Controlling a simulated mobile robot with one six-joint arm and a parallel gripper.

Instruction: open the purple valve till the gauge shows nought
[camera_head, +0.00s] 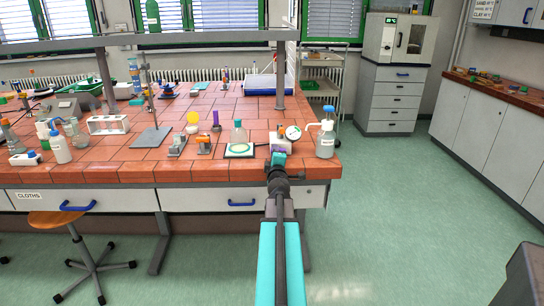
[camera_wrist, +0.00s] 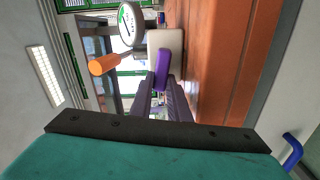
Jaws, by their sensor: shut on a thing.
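The purple valve handle (camera_wrist: 162,68) stands out from a pale block (camera_wrist: 165,42) in the wrist view. My gripper (camera_wrist: 163,88) is shut on this handle, its dark fingers meeting the near part of it. An orange cylindrical handle (camera_wrist: 103,65) sticks out to the left of the block. The round gauge (camera_wrist: 131,23) is beside the block at the top, with a white face, a green mark and a dark needle; its reading is too small to tell. In the head view, my gripper (camera_head: 278,160) is at the bench's front edge, just below the block, and the gauge (camera_head: 293,132) shows above it.
A wash bottle (camera_head: 325,146) stands close to the right of the gauge. A flask (camera_head: 239,137) on a white plate stands to the left, with small fittings beyond it. The tiled bench (camera_head: 110,172) ends just right of the bottle. The green floor (camera_head: 400,220) on the right is clear.

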